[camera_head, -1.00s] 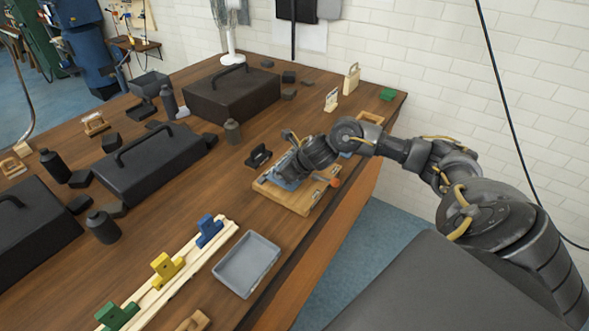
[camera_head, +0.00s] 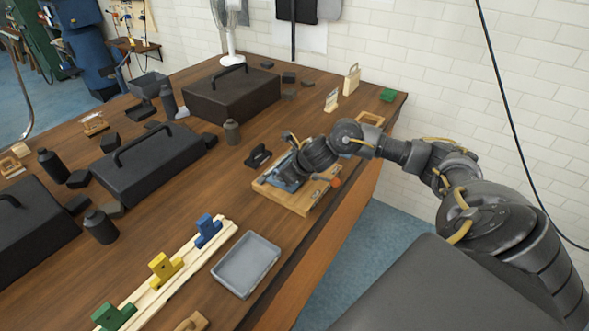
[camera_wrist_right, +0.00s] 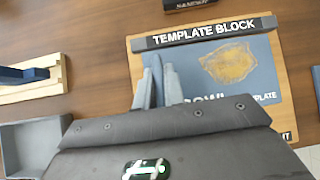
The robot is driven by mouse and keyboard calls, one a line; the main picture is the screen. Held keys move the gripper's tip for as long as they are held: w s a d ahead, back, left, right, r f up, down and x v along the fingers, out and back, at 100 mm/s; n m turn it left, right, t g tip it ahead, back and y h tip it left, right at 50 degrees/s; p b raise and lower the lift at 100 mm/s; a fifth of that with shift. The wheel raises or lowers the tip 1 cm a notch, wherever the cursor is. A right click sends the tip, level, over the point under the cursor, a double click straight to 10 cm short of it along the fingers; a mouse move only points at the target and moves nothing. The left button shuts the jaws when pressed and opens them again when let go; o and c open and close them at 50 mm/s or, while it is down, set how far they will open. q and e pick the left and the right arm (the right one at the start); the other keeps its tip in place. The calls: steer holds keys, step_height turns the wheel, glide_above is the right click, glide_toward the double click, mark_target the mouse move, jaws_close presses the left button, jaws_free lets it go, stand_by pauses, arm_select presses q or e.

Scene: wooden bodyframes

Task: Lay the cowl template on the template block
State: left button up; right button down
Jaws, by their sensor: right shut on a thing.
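The template block is a light wooden board (camera_wrist_right: 136,70) with a dark raised bar labelled TEMPLATE BLOCK along its far edge; it also shows in the head view (camera_head: 297,203). The cowl template (camera_wrist_right: 235,75) is a flat blue-grey plate with a tan shape and white lettering. It is over the board, just on the near side of the bar and roughly parallel to it. My right gripper (camera_wrist_right: 160,85) is shut on the template at its left part. Whether the plate touches the board all over cannot be told. My left gripper is not in view.
A grey tray (camera_head: 246,264) and a wooden rail with coloured blocks (camera_head: 165,268) lie left of the board. A small black holder (camera_head: 258,156) stands just behind it. Dark cases (camera_head: 150,165) fill the table's left and back. The table's front edge is close to the board.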

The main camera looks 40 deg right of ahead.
steer(key=shift+w+r, duration=0.1)
steer(key=c, duration=1.4)
jaws_free()
steer(key=b+v, duration=0.1)
steer(key=v, duration=1)
